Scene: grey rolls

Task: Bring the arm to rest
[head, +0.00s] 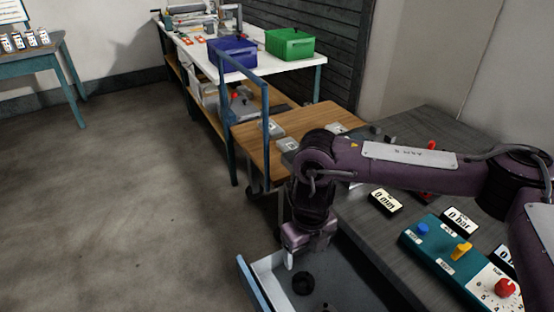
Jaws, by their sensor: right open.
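My right arm (410,168) reaches in from the right edge, over the grey worktop. Its gripper (298,258) points down over an open drawer (262,278) at the bottom of the head view. The gripper is open, with nothing seen between its fingers; one pale finger shows clearly. A dark grey roll (303,283) lies in the drawer just below the gripper, apart from it as far as I can tell. A second dark thing at the bottom edge is mostly cut off. My left gripper is not in view.
The grey worktop (390,250) carries a teal control panel (440,250) with knobs and display blocks. A wooden cart (250,140) with a blue handle stands behind. Blue (232,52) and green (290,43) bins sit on a white table. The floor at left is clear.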

